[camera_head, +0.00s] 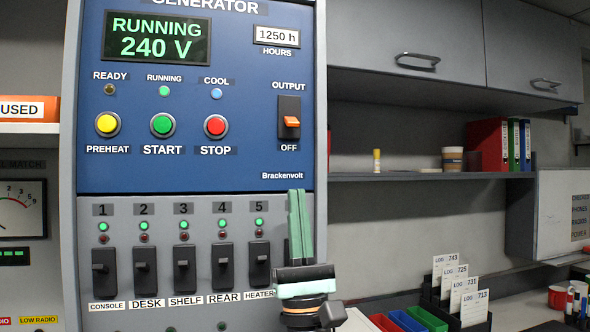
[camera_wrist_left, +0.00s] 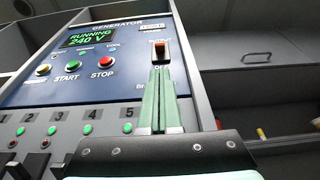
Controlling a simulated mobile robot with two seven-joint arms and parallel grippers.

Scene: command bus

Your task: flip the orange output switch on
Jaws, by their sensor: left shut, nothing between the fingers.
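The orange output switch (camera_head: 291,122) sits in a black housing at the right of the blue generator panel (camera_head: 235,165), between the words OUTPUT and OFF. Its orange tip is around the lower middle of the housing. It also shows in the left wrist view (camera_wrist_left: 159,49). My left gripper (camera_head: 297,192) points upward below the switch, its green fingers shut together and empty. In the left wrist view the fingertips (camera_wrist_left: 161,70) appear just under the switch, near the OFF label. Contact with the switch is not visible. My right gripper is in neither view.
The display (camera_head: 157,38) reads RUNNING 240 V. PREHEAT, START and STOP buttons (camera_head: 215,125) are left of the switch. Numbered breaker levers (camera_head: 223,268) line the grey panel below, beside my left gripper. A shelf (camera_head: 430,176) with binders and card holders are at the right.

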